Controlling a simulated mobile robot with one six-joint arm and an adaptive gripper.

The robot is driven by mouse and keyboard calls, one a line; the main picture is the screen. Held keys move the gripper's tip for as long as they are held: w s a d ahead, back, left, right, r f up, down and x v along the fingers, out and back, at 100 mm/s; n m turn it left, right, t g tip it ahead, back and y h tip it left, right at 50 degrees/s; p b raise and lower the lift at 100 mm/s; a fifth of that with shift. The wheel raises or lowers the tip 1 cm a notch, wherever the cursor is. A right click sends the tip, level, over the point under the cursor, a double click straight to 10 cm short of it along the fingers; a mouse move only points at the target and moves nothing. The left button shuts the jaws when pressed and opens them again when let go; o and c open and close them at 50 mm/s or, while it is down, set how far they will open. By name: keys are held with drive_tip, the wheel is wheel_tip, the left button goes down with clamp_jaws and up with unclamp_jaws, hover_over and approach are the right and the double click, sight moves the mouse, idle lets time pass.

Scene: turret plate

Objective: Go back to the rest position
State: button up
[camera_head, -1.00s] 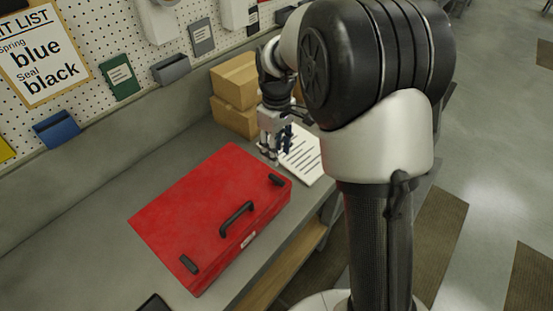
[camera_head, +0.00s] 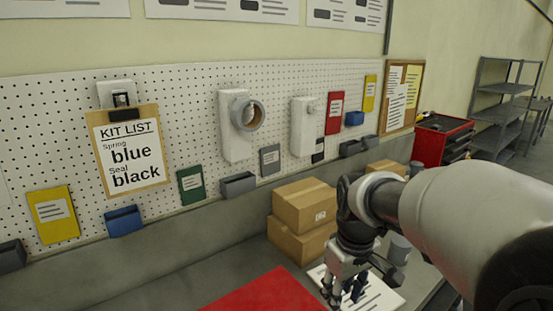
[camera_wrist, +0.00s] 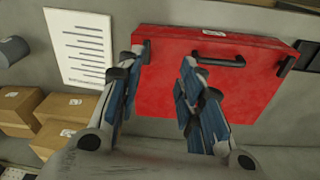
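My gripper (camera_head: 345,288) hangs at the right end of the bench, in front of the cardboard boxes and over a printed sheet (camera_head: 385,297). In the wrist view my gripper (camera_wrist: 160,75) has its two blue-padded fingers apart, with nothing between them. Beyond the fingers lies a red case (camera_wrist: 165,95) with a black handle, its lid shut. Only a corner of the red case (camera_head: 265,293) shows at the bottom of the head view.
Cardboard boxes (camera_head: 303,207) are stacked against the bench's back wall. A grey cylinder (camera_head: 399,247) stands beside my arm. A pegboard above holds a kit list (camera_head: 131,160) reading spring blue, seal black. A red tool cabinet (camera_head: 440,140) stands beyond.

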drive_tip(key=s+f+m+t+b, duration=0.3)
drive_tip(key=s+f+m+b, duration=0.1)
drive_tip(key=s, duration=1.6)
drive_tip(key=shift+s+m+b, duration=0.25)
drive_tip(key=shift+m+b, duration=0.35)
drive_tip(key=shift+b, duration=0.5)
drive_tip(key=shift+w+r, duration=0.1)
drive_tip(key=shift+r, duration=0.05)
